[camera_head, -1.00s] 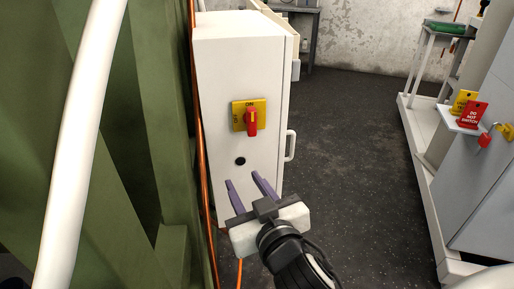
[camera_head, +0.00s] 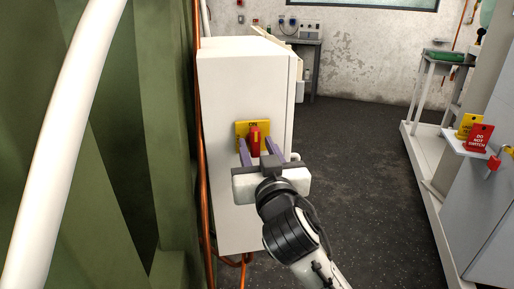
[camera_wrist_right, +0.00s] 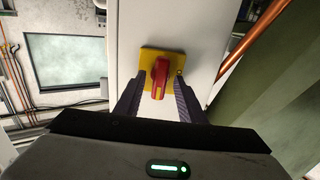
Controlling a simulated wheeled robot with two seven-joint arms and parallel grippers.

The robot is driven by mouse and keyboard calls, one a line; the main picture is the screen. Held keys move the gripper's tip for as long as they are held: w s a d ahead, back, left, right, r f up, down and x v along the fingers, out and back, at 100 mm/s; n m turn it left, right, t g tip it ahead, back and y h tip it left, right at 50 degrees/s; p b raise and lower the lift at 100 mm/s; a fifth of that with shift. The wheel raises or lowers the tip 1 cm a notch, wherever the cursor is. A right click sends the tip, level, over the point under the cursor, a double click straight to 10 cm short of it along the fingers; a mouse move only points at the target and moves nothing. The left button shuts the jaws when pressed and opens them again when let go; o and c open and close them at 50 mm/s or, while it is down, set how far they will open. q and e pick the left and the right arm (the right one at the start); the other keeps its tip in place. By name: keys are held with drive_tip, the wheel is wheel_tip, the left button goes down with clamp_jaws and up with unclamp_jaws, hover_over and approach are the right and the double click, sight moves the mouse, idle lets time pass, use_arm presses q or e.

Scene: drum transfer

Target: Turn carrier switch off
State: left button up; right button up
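The carrier switch is a red rotary handle (camera_head: 255,139) on a yellow plate (camera_head: 241,128), on the front of a white cabinet (camera_head: 224,88). The handle stands upright, toward the ON label. My right gripper (camera_head: 259,150) is open in front of the switch, its purple fingers on either side of the handle. In the right wrist view the red handle (camera_wrist_right: 159,78) shows between the two open fingers (camera_wrist_right: 157,98), with a gap on each side. Whether the fingertips reach the plate I cannot tell. My left gripper is not in view.
A green ribbed wall (camera_head: 120,130) and an orange cable (camera_head: 201,150) run close left of the cabinet. A shelf with a red "do not switch" tag (camera_head: 478,138) and a yellow tag (camera_head: 466,125) stands at right. Dark floor (camera_head: 360,170) between is clear.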

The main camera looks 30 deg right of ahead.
drive_tip(key=shift+w, duration=0.1)
drive_tip(key=shift+c, duration=0.9)
clamp_jaws()
